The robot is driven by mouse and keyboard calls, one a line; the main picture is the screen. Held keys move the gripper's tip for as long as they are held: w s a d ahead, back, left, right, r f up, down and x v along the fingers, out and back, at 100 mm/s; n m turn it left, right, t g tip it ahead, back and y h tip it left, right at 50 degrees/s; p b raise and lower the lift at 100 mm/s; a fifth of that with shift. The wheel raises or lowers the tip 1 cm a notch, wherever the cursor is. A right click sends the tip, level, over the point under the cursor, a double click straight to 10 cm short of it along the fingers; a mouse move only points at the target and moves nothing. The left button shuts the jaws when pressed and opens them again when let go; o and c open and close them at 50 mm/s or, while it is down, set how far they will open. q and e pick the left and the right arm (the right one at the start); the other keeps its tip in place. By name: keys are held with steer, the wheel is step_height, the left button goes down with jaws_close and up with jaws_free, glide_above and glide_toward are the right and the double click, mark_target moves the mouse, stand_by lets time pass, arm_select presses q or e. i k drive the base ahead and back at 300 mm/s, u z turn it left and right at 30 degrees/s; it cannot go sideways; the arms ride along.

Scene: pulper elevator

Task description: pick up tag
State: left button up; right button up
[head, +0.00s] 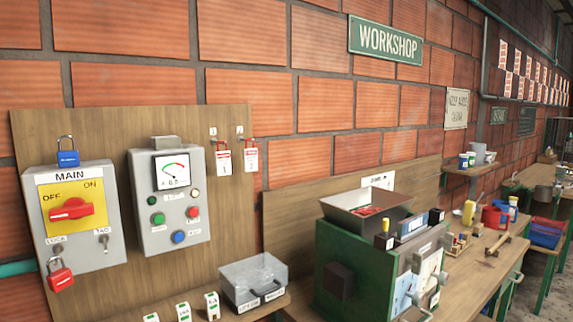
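Two white tags with red tops hang side by side from hooks on the wooden wall board in the head view. The left tag (224,162) hangs to the right of the grey meter box, and the right tag (251,160) hangs close beside it. Their print is too small to read. Neither of my grippers shows in the head view, so nothing is seen touching the tags.
The MAIN switch box (73,217) carries a blue padlock (68,153) and a red padlock (60,276). The meter box (170,201) is beside it. A clear-lidded box (254,279) sits on the shelf below, left of the green machine (345,270).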

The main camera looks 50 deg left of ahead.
mark_target(223, 159)
steer(key=z, duration=0.85)
steer(key=k, duration=1.35)
steer(key=z, duration=1.05)
steer(key=i, duration=0.15)
steer(key=u, duration=3.25)
steer(key=i, duration=0.55)
steer(key=z, duration=0.8)
steer(key=i, duration=0.5)
